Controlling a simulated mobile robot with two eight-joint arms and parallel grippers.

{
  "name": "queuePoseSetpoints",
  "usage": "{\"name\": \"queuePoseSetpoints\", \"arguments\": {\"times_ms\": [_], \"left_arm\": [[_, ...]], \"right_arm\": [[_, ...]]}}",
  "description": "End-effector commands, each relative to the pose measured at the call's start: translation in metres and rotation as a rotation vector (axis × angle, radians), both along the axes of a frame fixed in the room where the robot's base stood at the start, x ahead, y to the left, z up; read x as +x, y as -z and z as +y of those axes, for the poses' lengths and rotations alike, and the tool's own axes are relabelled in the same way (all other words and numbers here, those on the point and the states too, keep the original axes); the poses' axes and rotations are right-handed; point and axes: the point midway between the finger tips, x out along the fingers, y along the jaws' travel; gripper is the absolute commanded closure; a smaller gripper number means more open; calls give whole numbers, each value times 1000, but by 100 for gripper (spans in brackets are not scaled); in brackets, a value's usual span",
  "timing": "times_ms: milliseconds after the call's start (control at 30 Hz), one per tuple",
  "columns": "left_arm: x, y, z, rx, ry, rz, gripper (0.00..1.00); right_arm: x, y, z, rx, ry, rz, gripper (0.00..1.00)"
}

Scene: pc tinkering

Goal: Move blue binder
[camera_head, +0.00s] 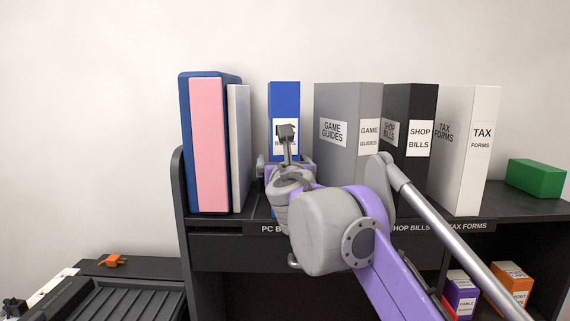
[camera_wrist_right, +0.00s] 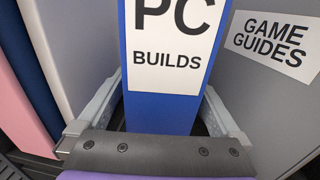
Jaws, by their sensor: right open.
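The blue binder (camera_head: 284,100) stands upright on the black shelf, with a white label on its spine. In the right wrist view the blue binder (camera_wrist_right: 160,112) fills the middle, and its label reads "PC BUILDS". My right gripper (camera_head: 286,163) is in front of the binder's lower part and hides some of its label. In the right wrist view the open fingers of my right gripper (camera_wrist_right: 163,98) are on either side of the binder. I cannot tell whether either finger touches it. My left gripper is in neither view.
Left of the binder stand a pink and navy binder (camera_head: 208,140) and a pale one (camera_head: 239,150). Close on its right is the grey GAME GUIDES binder (camera_head: 340,105), then black (camera_head: 418,105) and white (camera_head: 468,110) binders. A green box (camera_head: 536,178) sits far right.

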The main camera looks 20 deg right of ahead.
Motion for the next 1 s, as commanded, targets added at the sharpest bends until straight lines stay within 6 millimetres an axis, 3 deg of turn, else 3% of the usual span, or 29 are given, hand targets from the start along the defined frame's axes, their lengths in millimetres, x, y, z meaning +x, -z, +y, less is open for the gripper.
{"name": "queuePoseSetpoints", "arguments": {"times_ms": [167,467,1000], "left_arm": [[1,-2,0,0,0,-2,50],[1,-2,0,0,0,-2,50],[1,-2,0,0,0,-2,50]], "right_arm": [[12,0,-2,0,0,0,0],[13,1,-2,0,0,0,0],[13,1,-2,0,0,0,95]]}}
